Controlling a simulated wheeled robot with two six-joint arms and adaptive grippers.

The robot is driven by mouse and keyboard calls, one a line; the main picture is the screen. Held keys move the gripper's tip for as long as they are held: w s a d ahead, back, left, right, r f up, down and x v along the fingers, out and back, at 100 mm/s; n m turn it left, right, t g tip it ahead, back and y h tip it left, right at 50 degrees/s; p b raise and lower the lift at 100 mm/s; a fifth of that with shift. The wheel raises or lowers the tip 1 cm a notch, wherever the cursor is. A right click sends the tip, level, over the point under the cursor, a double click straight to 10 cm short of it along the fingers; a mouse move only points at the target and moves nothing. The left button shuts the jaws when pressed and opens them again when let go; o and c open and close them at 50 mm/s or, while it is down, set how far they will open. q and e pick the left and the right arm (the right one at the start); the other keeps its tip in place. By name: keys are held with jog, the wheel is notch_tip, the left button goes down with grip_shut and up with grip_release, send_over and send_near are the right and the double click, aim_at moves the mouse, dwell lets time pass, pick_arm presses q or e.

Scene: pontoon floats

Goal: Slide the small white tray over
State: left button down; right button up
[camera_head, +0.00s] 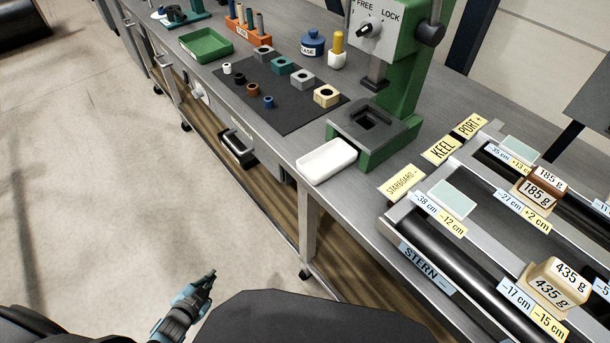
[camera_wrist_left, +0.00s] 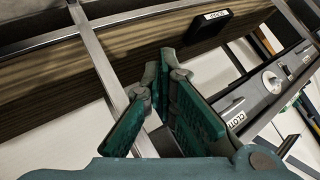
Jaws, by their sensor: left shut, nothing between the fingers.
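The small white tray (camera_head: 326,160) sits on the grey workbench near its front edge, just left of the green press's base. It looks empty. My left gripper (camera_head: 210,278) is low in the head view, over the floor in front of the bench and well apart from the tray. In the left wrist view its fingers (camera_wrist_left: 168,62) are shut with nothing between them. The tray does not show in the left wrist view. My right gripper is not in view.
The green press (camera_head: 398,95) stands right behind the tray. A dark mat (camera_head: 290,112) with several small blocks and plugs lies to its left. Yellow label plates (camera_head: 402,182) and a rail frame with weights (camera_head: 553,285) are to its right. A green tray (camera_head: 206,45) is farther left.

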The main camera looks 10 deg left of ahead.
aim_at(303, 170)
pick_arm(q)
jog(key=w+d+r+m+t+h, duration=0.1)
jog(key=w+r+m+t+h, duration=0.3)
jog(key=w+r, duration=0.6)
jog(key=w+d+r+m+g+h, duration=0.1)
jog(key=d+r+m+h, duration=0.4)
jog(key=r+m, duration=0.35)
jog(key=d+r+m+g+h, duration=0.1)
jog(key=d+r+m+h, duration=0.4)
jog(key=r+m, duration=0.4)
jog(key=shift+n, duration=0.65)
jog(key=x, duration=1.3)
jog(key=shift+w+a+r, duration=0.15)
jog(key=shift+w+r, duration=0.05)
jog(key=shift+w+d, duration=0.3)
jog(key=shift+d, duration=0.05)
